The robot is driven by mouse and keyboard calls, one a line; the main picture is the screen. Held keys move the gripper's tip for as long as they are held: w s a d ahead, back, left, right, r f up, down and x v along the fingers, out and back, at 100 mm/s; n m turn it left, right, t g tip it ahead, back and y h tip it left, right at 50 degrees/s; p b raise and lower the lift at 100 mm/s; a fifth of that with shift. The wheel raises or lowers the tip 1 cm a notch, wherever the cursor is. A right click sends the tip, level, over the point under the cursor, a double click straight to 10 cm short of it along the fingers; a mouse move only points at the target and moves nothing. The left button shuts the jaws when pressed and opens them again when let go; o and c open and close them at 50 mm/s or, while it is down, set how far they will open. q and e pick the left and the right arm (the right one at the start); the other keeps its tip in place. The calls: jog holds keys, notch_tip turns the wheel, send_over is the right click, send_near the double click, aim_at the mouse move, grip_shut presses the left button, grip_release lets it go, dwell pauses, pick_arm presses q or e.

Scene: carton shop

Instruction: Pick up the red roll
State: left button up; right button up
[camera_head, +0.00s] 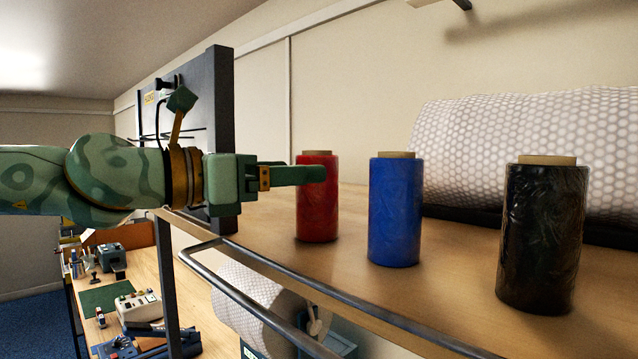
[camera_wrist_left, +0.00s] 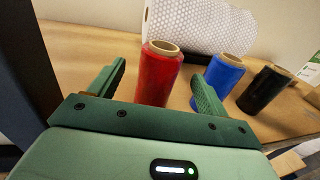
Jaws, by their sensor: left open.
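The red roll (camera_head: 318,210) stands upright on the wooden shelf (camera_head: 270,222), the leftmost of three rolls in the head view. My left gripper (camera_head: 318,174) reaches in from the left, level, with a finger overlapping the upper part of the red roll in that view. In the left wrist view the red roll (camera_wrist_left: 158,78) stands ahead, between the two spread fingers of my left gripper (camera_wrist_left: 161,85). The jaws are open and nothing is held. I cannot tell whether a finger touches the roll. My right gripper does not show.
A blue roll (camera_head: 396,215) stands just right of the red one, and a black roll (camera_head: 542,240) further right. A large bubble-wrap roll (camera_head: 520,140) lies behind them. A metal rail (camera_head: 270,262) runs along the shelf's front edge. A dark upright panel (camera_head: 222,120) stands at the left.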

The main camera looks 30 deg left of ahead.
aim_at(328, 165)
pick_arm(q)
jog(key=shift+w+d, duration=0.2)
jog(key=shift+w, duration=0.25)
jog(key=shift+w+d+r+p, duration=0.15)
jog(key=shift+w+d+p, duration=0.2)
jog(key=shift+d, duration=0.1)
jog(key=p+x, duration=0.2)
jog(key=x, duration=0.2)
jog(key=shift+w+a+r, duration=0.15)
jog(key=shift+a+r, duration=0.05)
jog(key=shift+w+d, duration=0.25)
jog(key=shift+w, duration=0.1)
jog(key=shift+s, duration=0.1)
jog(key=c, duration=1.2)
